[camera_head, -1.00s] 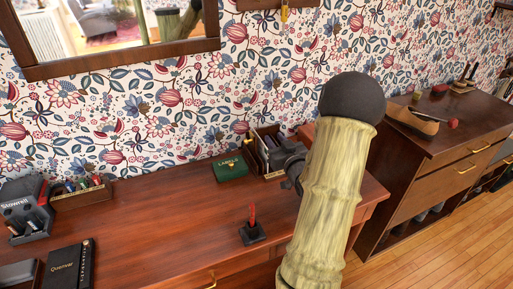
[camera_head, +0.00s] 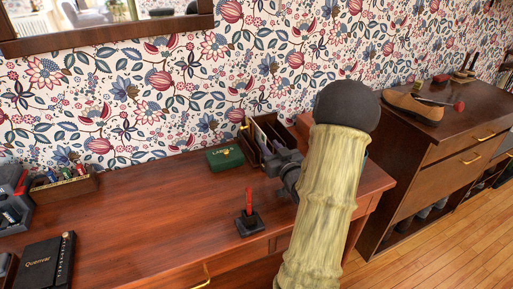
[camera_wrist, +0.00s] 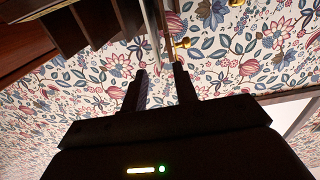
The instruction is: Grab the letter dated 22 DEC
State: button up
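A dark wooden letter rack (camera_head: 249,152) stands on the desk against the wall, with pale upright letters (camera_head: 262,134) in it. No date can be read on any letter. My gripper (camera_head: 277,164) is at the rack's right side, partly hiding it. In the wrist view my gripper (camera_wrist: 160,72) has its two fingers apart. A thin pale letter edge (camera_wrist: 151,38) hangs just beyond the gap between the fingertips, and the rack's dark dividers (camera_wrist: 88,25) are at the upper left. I cannot tell whether the fingers overlap the letter.
A green box (camera_head: 226,158) sits left of the rack. A red pen in a black stand (camera_head: 249,217) is in front. A pen tray (camera_head: 64,188) and a black notebook (camera_head: 45,265) lie at the left. A brown cabinet (camera_head: 440,150) stands to the right.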

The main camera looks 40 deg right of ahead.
aim_at(263, 136)
jog(key=shift+w+f, duration=0.1)
jog(key=shift+f, duration=0.2)
jog(key=shift+x, duration=1.1)
jog(key=shift+x, duration=2.65)
jog(key=shift+d+r, duration=0.15)
jog(key=shift+r, duration=0.05)
grip_shut()
